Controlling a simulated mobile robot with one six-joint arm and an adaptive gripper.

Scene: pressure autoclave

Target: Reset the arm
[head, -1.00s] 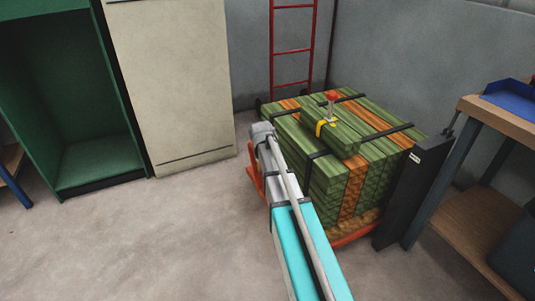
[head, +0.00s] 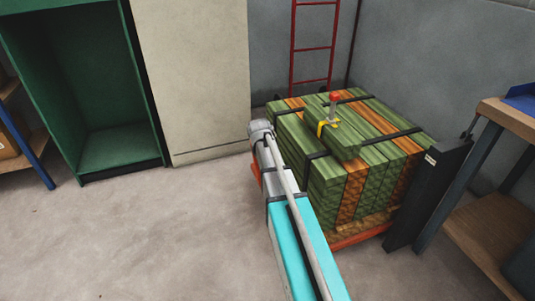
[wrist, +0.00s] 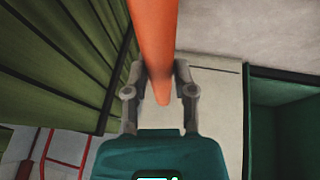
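My arm (head: 288,235), turquoise and grey, reaches forward from the bottom of the head view to a grey joint beside the stack of green and orange planks. My gripper (wrist: 160,75) shows in the wrist view with its two grey fingers apart. A long orange bar (wrist: 153,35) runs from the top edge down between the fingers, its end near their bases. I cannot tell whether it touches them. My gripper is hidden in the head view.
The strapped plank stack (head: 375,150) stands right of my arm, with a red-topped item (head: 335,100) on it. A dark upright panel (head: 425,195) and a workbench (head: 490,205) are farther right. A green cabinet (head: 122,155) and a beige cabinet (head: 195,80) stand behind. Floor at left is clear.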

